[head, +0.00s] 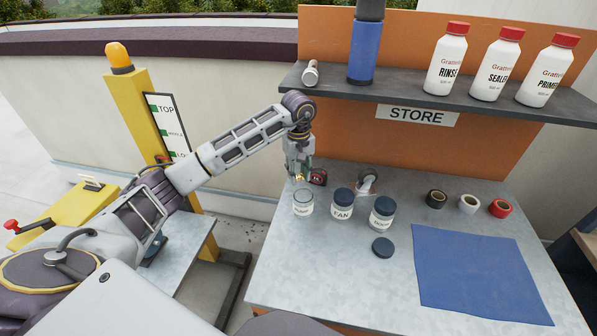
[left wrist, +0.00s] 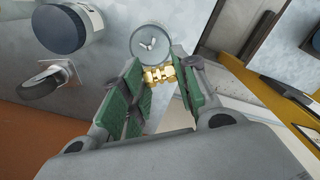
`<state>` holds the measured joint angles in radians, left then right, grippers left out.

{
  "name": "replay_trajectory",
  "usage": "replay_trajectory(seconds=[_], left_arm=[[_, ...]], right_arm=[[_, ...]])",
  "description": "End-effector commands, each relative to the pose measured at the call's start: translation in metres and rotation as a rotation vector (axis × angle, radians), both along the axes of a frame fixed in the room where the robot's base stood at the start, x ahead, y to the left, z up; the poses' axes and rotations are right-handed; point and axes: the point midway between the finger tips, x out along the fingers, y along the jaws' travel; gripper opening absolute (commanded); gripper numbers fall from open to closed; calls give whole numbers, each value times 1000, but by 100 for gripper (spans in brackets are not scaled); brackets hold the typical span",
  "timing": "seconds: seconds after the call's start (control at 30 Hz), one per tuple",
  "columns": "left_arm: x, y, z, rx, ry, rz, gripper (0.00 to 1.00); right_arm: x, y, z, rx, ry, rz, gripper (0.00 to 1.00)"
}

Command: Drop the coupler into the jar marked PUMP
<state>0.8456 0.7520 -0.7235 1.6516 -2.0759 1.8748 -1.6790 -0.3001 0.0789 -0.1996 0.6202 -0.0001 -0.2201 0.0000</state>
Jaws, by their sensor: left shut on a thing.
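My left gripper (head: 299,174) is shut on the brass coupler (left wrist: 158,76), which sits between the green finger pads in the left wrist view. The gripper points down above the open glass jar (head: 303,203); the coupler is above the jar, not inside it. The jar's label is too small to read surely. In the left wrist view the open jar (left wrist: 152,42) shows just beyond the coupler, with small grey pieces inside. Beside it stand the jar marked FAN (head: 342,204) and another dark-lidded jar (head: 382,212). My right gripper is not in view.
A loose dark lid (head: 383,247) lies in front of the jars. A caster (head: 367,181) and a red tape measure (head: 318,177) are behind them. Tape rolls (head: 469,204) and a blue mat (head: 478,274) lie right. The shelf (head: 420,98) overhangs the back of the bench.

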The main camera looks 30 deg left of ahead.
Motion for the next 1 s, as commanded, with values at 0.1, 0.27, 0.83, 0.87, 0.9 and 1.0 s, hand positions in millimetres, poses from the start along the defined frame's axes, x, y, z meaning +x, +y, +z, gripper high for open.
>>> replay_trajectory(seconds=[0.1,0.27,0.83,0.87,0.9,1.0], left_arm=[[0,0,0,0,0,0,5],[0,0,1,-1,-1,0,41],[0,0,4,0,-1,0,55],[1,0,5,0,-1,0,55],[1,0,7,-1,-2,0,55],[1,0,14,0,-1,-1,55]], right_arm=[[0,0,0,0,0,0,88],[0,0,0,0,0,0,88],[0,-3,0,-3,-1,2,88],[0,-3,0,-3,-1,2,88],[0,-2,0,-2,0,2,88],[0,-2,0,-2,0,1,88]])
